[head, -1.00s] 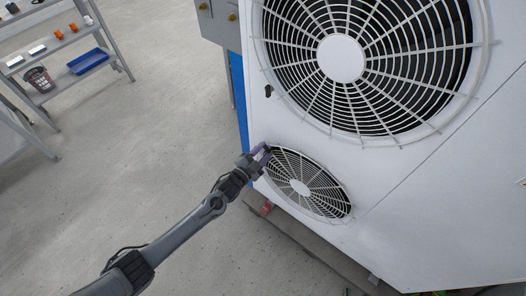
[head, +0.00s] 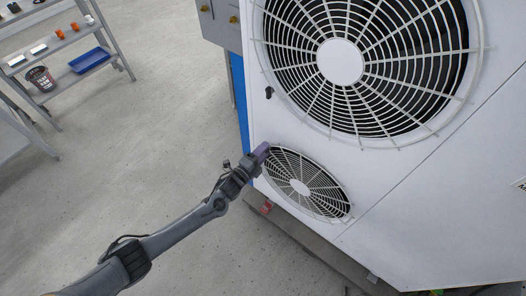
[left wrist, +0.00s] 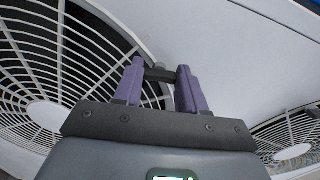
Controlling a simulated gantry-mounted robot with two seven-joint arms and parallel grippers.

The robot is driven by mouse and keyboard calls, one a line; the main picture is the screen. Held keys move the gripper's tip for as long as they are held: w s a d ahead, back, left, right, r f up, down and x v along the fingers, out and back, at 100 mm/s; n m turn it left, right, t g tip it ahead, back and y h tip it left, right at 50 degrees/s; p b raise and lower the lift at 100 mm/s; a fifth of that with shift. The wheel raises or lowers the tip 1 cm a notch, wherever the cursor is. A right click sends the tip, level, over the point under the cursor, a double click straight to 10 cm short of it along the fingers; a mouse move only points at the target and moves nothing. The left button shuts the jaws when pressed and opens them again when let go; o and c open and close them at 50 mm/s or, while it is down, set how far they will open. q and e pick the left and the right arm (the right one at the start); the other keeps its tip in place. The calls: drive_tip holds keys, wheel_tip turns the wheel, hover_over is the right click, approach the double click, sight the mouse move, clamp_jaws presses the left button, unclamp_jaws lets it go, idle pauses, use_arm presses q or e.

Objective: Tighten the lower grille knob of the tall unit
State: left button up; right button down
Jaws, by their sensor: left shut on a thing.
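The tall white unit (head: 400,195) carries a large upper fan grille (head: 341,61) and a smaller lower fan grille (head: 300,187). My left gripper (head: 262,151) is at the upper left rim of the lower grille, against the unit's front. In the left wrist view its purple fingers (left wrist: 160,82) are on either side of a small dark knob (left wrist: 159,74) and shut on it. In the head view the gripper hides this knob. A black knob (head: 268,92) sits beside the upper grille, apart from the gripper. My right gripper is not in view.
A grey box with brass fittings (head: 220,20) stands left of the unit. A shelf rack with a blue tray (head: 90,61) and a dark basket (head: 40,78) is at the far left. The floor between is clear. A red part (head: 266,208) is low by the unit's base.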

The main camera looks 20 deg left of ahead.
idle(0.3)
use_arm(q)
drive_tip(key=o, duration=1.1)
drive_tip(key=shift+c, duration=0.2)
drive_tip(key=shift+s, duration=0.1)
drive_tip(key=p+v, duration=0.3)
drive_tip(key=v, duration=0.7)
drive_tip(key=shift+s+a, duration=0.15)
drive_tip(key=shift+s, duration=0.1)
